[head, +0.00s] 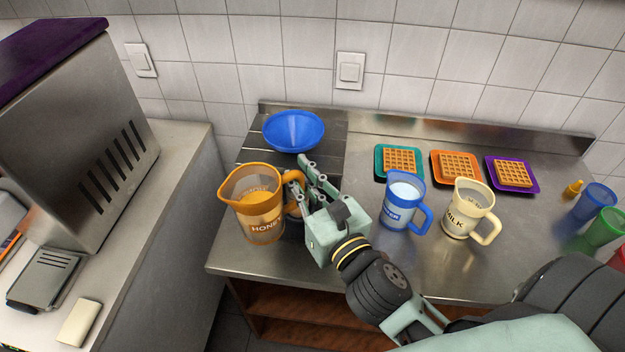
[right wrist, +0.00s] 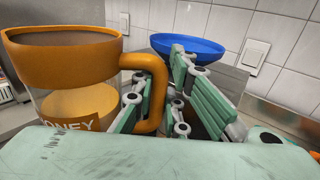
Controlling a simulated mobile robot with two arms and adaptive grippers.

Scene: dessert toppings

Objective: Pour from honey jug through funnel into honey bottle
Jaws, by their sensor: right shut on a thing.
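The honey jug (head: 262,226) has an orange rim and handle, clear walls and honey-coloured contents. My right gripper (head: 300,184) is shut on its handle, and the jug is about upright near the counter's left edge. The jug also shows at the left of the right wrist view (right wrist: 65,75), its handle (right wrist: 154,85) between my fingers. The blue funnel (head: 294,130) is behind the gripper, toward the wall, and shows in the right wrist view (right wrist: 188,46). I cannot make out the honey bottle; what is under the funnel is hidden. My left gripper is not in view.
A blue water jug (head: 402,203) and a cream milk jug (head: 466,212) stand right of my gripper. Waffles on teal, orange and purple plates (head: 536,186) lie behind them. Cups (head: 595,200) stand at the far right. A steel machine (head: 85,140) stands on the left counter.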

